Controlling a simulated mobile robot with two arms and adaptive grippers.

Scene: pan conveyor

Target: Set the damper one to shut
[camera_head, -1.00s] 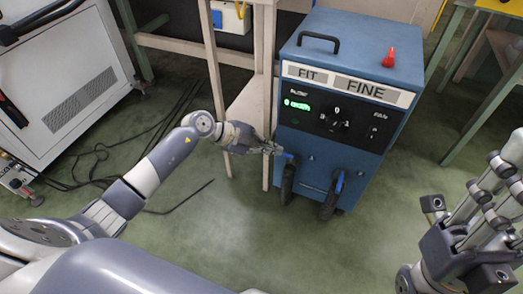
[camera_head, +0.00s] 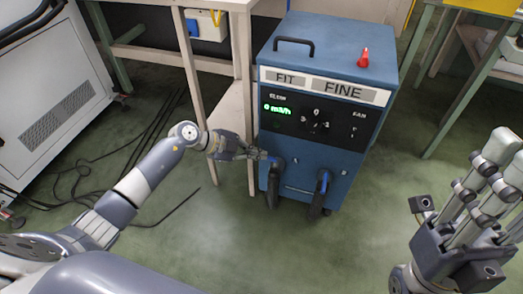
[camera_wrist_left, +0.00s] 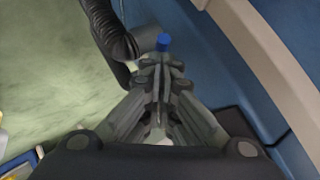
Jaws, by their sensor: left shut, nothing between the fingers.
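A blue cabinet (camera_head: 300,186) labelled "FIT" and "FINE" stands on the floor. Two black hoses with blue levers are on its lower front: the left lever (camera_head: 275,161) and the right lever (camera_head: 323,179). I cannot tell which is damper one. My left gripper (camera_head: 263,155) is shut and empty, its fingertips just left of the left lever. In the left wrist view, a blue lever end (camera_wrist_left: 163,42) shows just beyond the shut fingertips (camera_wrist_left: 162,62); whether they touch is unclear. My right gripper (camera_head: 470,195) is open at the right, away from the cabinet.
The cabinet has a green display (camera_head: 278,109), a dial (camera_head: 316,123) and a red knob (camera_head: 363,58) on top. A wooden-legged table (camera_head: 195,90) stands close on its left. Cables (camera_head: 90,165) lie on the floor at left. The floor before the cabinet is clear.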

